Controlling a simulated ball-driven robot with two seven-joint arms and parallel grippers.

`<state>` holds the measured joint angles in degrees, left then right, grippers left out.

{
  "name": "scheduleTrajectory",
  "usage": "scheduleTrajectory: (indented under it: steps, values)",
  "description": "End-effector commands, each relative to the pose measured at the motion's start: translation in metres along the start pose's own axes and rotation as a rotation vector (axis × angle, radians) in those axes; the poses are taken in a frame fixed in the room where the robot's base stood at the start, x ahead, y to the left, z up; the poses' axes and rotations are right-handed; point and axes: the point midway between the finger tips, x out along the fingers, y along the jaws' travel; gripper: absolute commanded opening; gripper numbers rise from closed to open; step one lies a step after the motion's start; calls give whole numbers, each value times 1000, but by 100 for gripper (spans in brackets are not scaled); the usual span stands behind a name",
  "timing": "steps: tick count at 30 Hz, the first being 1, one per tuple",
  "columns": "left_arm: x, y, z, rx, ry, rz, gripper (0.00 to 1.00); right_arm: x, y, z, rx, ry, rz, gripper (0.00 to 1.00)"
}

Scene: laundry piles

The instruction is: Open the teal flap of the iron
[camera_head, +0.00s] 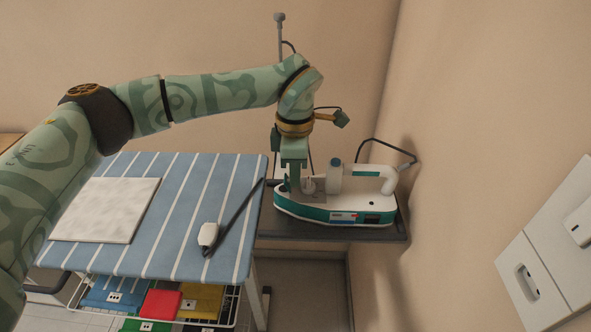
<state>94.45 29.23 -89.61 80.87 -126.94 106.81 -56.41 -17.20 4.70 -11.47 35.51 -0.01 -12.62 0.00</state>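The iron (378,214) is a white body with a teal band and a white handle on top. It stands on a dark shelf against the wall, right of the ironing board. My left gripper (301,188) points down at the left part of the iron, from above. Its fingers are small and overlap the iron's top, so I cannot tell whether they are open or shut, or whether they touch it. I cannot make out the teal flap clearly; the gripper covers part of that area. My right gripper is not in view.
The blue-and-white striped ironing board (180,215) fills the left, with a folded white cloth (105,209) and a small white object (208,235) beside a dark strip. Folded coloured cloths (160,304) lie in a rack below. The wall is close on the iron's right.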

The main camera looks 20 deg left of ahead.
Motion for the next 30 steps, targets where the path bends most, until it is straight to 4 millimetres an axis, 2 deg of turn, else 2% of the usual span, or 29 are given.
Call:
scheduleTrajectory:
  steps: [7,13,18,26,27,28,30]
  values:
    - [-2,0,2,1,20,0,0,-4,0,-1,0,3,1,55]
    - [-2,-1,11,4,178,3,0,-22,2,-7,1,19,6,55]
    - [2,0,13,-1,247,2,0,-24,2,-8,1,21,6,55]
    - [3,1,12,0,248,2,0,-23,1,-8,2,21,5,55]
    - [3,1,12,0,248,2,28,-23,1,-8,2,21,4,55]
    - [3,1,12,0,247,2,36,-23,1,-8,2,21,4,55]
    - [3,1,12,0,247,2,38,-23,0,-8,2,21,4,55]
